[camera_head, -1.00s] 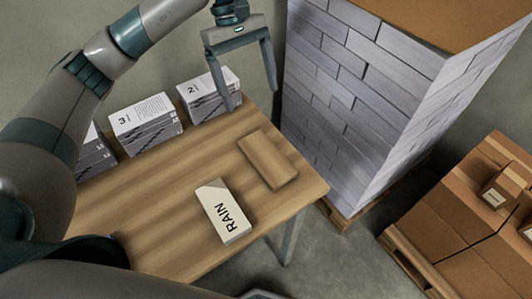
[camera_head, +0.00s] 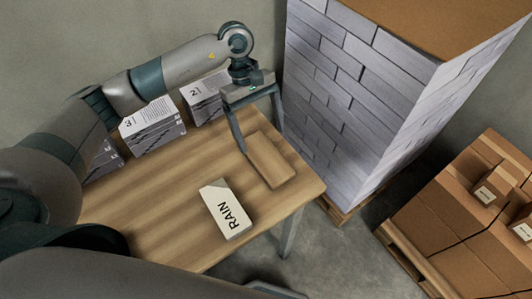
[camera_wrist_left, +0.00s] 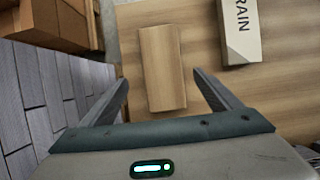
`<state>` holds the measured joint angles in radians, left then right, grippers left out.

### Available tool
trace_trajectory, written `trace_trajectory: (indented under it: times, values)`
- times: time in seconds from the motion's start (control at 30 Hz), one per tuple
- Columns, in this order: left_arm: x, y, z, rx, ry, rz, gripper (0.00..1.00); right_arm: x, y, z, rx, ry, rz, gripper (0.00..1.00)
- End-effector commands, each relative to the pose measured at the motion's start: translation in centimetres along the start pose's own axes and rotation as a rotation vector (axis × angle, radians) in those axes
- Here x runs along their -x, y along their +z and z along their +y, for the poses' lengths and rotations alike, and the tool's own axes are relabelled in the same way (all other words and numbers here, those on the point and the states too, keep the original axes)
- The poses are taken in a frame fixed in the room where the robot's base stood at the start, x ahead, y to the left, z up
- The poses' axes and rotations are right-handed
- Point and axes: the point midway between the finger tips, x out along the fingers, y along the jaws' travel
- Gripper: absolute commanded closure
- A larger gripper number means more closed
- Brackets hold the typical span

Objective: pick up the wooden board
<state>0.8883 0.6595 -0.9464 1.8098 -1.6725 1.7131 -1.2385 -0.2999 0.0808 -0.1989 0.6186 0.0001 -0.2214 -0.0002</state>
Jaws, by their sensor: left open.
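The wooden board (camera_head: 271,161) is a plain rectangular block lying flat near the right end of the table. It also shows in the left wrist view (camera_wrist_left: 162,68), its near end between and just beyond my fingertips. My left gripper (camera_head: 262,146) is open above the far end of the board, with one finger to each side. In the left wrist view the gripper (camera_wrist_left: 163,82) holds nothing between its fingers. My right gripper is not in view.
A white box marked RAIN (camera_head: 228,208) lies on the wooden table (camera_head: 150,220) beside the board. Numbered paper stacks (camera_head: 153,125) line the far edge. A tall grey stack (camera_head: 360,90) stands behind the table's right end, and cardboard boxes (camera_head: 450,215) stand on a pallet at right.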

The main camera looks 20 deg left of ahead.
Motion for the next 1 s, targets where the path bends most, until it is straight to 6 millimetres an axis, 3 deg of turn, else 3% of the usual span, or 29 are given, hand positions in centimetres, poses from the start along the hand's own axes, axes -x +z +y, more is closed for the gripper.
trace_trajectory:
  times: [0.17,0.67,1.0]
  values:
    - [-1.1,0.1,0.0,0.0,0.0,0.0,0.16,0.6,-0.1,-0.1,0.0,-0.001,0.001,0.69]
    - [-1.8,0.1,-0.1,0.0,-0.002,-0.002,0.16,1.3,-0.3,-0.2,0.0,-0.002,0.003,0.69]
    - [-5.2,0.1,-0.5,0.002,-0.002,-0.003,0.16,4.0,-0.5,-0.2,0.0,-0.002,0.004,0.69]
